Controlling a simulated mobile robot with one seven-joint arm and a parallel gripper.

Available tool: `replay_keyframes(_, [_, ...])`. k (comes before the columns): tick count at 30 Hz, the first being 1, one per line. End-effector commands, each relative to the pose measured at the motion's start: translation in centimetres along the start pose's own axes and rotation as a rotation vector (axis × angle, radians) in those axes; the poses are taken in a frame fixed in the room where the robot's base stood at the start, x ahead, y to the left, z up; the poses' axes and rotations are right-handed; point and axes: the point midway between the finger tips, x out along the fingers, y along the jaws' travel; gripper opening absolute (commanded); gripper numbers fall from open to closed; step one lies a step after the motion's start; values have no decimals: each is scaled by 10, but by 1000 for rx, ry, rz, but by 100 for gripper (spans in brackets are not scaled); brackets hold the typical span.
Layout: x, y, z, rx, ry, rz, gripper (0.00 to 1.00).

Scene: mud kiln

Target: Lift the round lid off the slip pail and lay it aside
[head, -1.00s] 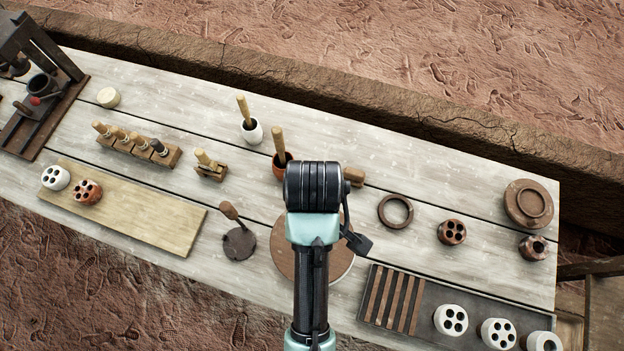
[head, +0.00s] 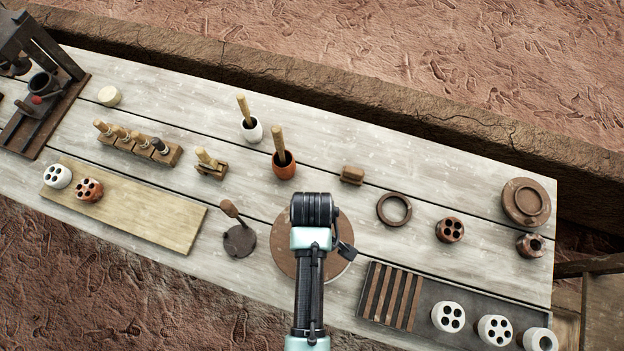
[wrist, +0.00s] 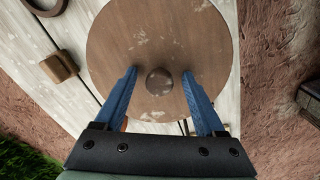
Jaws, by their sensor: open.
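The round brown lid (head: 284,250) is at the front middle of the table, partly covered by my arm in the head view. In the wrist view the lid (wrist: 155,35) fills the upper middle, with a dark round knob (wrist: 158,83) at its centre. My gripper (wrist: 158,75) is open, its two blue fingers reaching over the lid on either side of the knob, apart from it. In the head view the fingers are hidden under my wrist.
A small brown block (head: 352,175), a dark ring (head: 394,209) and an orange pot (head: 284,165) with a wooden handle stand behind the lid. Bare table lies between the ring and tray.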

Motion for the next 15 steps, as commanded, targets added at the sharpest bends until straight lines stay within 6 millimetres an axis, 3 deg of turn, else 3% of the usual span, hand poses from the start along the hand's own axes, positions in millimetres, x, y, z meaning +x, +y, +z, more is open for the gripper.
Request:
replay_keyframes(7, [1,0,0,0,1,1,70])
replay_keyframes(15, [1,0,0,0,0,0,21])
